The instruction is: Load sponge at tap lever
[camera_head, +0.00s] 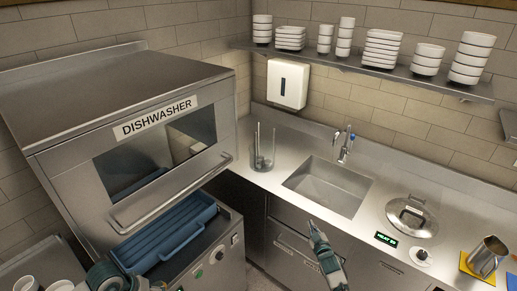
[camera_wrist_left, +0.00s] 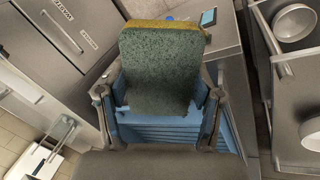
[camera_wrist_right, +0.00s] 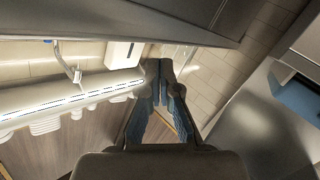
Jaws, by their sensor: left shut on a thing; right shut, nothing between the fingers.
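A sponge (camera_wrist_left: 157,70), green on its broad face with a yellow layer at the far edge, is gripped between the fingers of my left gripper (camera_wrist_left: 160,105) in the left wrist view. The sponge does not show in the head view, where only part of my left arm appears at the lower left. The tap (camera_head: 344,148), with a small blue mark at its top, stands behind the sink (camera_head: 329,187). It also shows in the right wrist view (camera_wrist_right: 74,72). My right gripper (camera_head: 317,232) is shut and empty, in front of the counter below the sink; its fingertips meet in the right wrist view (camera_wrist_right: 160,72).
The dishwasher (camera_head: 130,140) stands left, a blue rack (camera_head: 165,237) at its front. A clear container (camera_head: 262,150) stands left of the sink. A lidded pot (camera_head: 412,216) and a metal jug (camera_head: 487,257) are to the right. Bowls fill the wall shelf (camera_head: 375,72).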

